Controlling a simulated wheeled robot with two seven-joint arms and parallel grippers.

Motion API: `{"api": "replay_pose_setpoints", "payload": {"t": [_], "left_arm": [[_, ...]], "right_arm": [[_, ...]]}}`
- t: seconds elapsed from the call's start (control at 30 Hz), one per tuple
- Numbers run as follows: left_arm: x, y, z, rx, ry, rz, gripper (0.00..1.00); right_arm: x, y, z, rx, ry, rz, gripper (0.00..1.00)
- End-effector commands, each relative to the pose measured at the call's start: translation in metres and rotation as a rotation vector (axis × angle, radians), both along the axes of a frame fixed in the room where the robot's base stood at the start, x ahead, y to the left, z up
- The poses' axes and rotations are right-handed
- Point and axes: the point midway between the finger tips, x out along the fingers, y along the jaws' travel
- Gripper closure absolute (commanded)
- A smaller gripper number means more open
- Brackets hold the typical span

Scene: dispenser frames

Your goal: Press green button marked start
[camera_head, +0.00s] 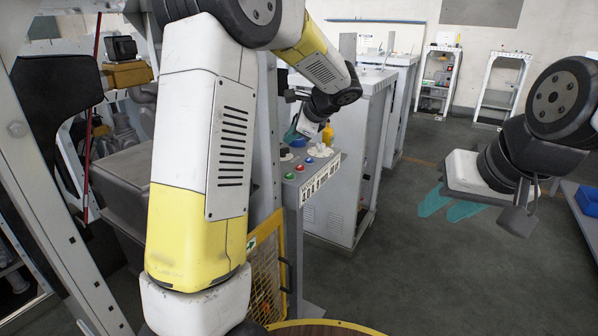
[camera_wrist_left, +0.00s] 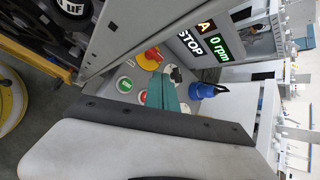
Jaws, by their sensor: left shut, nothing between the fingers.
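The green button (camera_wrist_left: 125,85) is a round cap with a light mark on the grey control panel (camera_wrist_left: 112,98); it also shows in the head view (camera_head: 289,176). The mark is too small to read. My left gripper (camera_wrist_left: 166,90) has teal fingers, shut and empty, over the panel to the right of the green button in the wrist view. In the head view its teal tip (camera_head: 292,131) shows above the panel, partly hidden. I cannot tell its exact height over the panel. My right gripper (camera_head: 450,204) has its teal fingers apart, over the floor at the right.
A display (camera_wrist_left: 219,47) reads "A 0 rpm STOP". A yellow mesh guard (camera_head: 264,282) stands below.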

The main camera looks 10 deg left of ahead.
Motion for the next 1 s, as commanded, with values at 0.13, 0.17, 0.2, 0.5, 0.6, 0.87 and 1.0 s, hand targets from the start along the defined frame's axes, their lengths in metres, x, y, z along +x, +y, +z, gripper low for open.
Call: {"api": "replay_pose_setpoints", "payload": {"t": [0.13, 0.17, 0.2, 0.5, 0.6, 0.87, 1.0], "left_arm": [[0.000, 0.000, -0.006, 0.001, 0.001, 0.000, 1.00], [0.000, 0.000, -0.009, 0.001, 0.001, 0.000, 1.00], [0.000, 0.000, -0.013, 0.002, 0.002, 0.000, 1.00], [-0.001, 0.000, -0.056, 0.001, 0.004, 0.001, 1.00], [-0.001, 0.000, -0.068, 0.000, 0.002, 0.000, 1.00], [0.000, 0.000, -0.086, -0.001, -0.001, 0.000, 1.00], [0.000, 0.000, -0.088, -0.001, -0.001, 0.000, 1.00]], "right_arm": [[0.000, 0.000, 0.000, 0.000, 0.000, 0.000, 0.64], [0.000, 0.000, 0.000, 0.000, 0.000, 0.000, 0.64], [0.000, 0.000, 0.000, 0.000, 0.000, 0.000, 0.64], [0.000, 0.000, 0.000, 0.000, 0.000, 0.000, 0.64], [0.000, 0.000, 0.000, 0.000, 0.000, 0.000, 0.64], [0.000, 0.000, 0.000, 0.000, 0.000, 0.000, 0.64], [0.000, 0.000, 0.000, 0.000, 0.000, 0.000, 0.64]]}}
